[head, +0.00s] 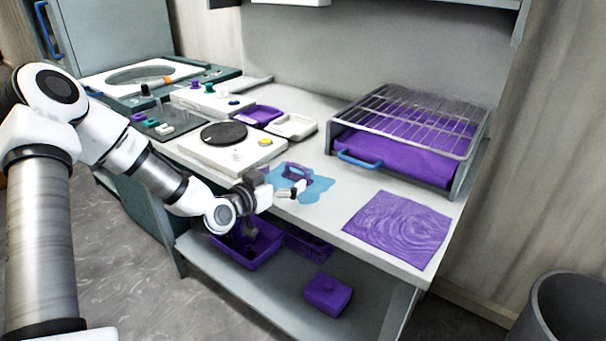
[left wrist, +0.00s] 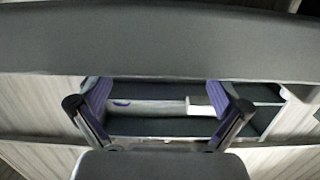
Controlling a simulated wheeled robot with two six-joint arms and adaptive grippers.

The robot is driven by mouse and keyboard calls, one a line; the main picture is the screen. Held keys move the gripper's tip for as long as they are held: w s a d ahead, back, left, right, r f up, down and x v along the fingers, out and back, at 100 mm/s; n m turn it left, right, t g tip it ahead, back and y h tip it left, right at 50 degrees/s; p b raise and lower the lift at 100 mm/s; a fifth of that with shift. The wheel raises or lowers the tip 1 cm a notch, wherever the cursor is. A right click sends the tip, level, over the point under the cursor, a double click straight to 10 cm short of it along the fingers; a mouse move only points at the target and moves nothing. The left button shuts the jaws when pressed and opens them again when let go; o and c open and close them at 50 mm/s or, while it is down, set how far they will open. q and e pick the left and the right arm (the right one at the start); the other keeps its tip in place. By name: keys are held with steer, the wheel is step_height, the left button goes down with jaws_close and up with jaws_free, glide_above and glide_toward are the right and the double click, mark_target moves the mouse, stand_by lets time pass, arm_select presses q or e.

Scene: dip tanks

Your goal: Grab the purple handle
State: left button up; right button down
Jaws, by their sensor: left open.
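A purple handle-shaped piece (head: 297,172) stands on a light blue patch (head: 318,188) at the front edge of the worktop. My left gripper (head: 297,188) is at the near side of it, with its fingers pointing right, over the front of the blue patch. In the head view I cannot tell whether it touches the purple piece. In the left wrist view the left gripper (left wrist: 160,106) is open, with its fingers wide apart and nothing clearly held between them. The purple piece cannot be made out with certainty there. My right gripper is not in view.
A white device with a black disc (head: 223,134) stands left of the blue patch. A wire rack (head: 410,112) over a purple tray stands behind right. A purple textured mat (head: 398,229) lies at right. A purple bin (head: 245,247) and purple box (head: 327,293) sit on the lower shelf.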

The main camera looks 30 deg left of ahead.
mark_target(297, 168)
arm_select(q)
steer(key=w, duration=0.4)
steer(key=w+f, duration=0.1)
steer(key=shift+w+d, duration=0.25)
steer(key=shift+w, duration=0.15)
steer(key=shift+s+r, duration=0.15)
steer(key=shift+s, duration=0.05)
steer(key=c, duration=1.2)
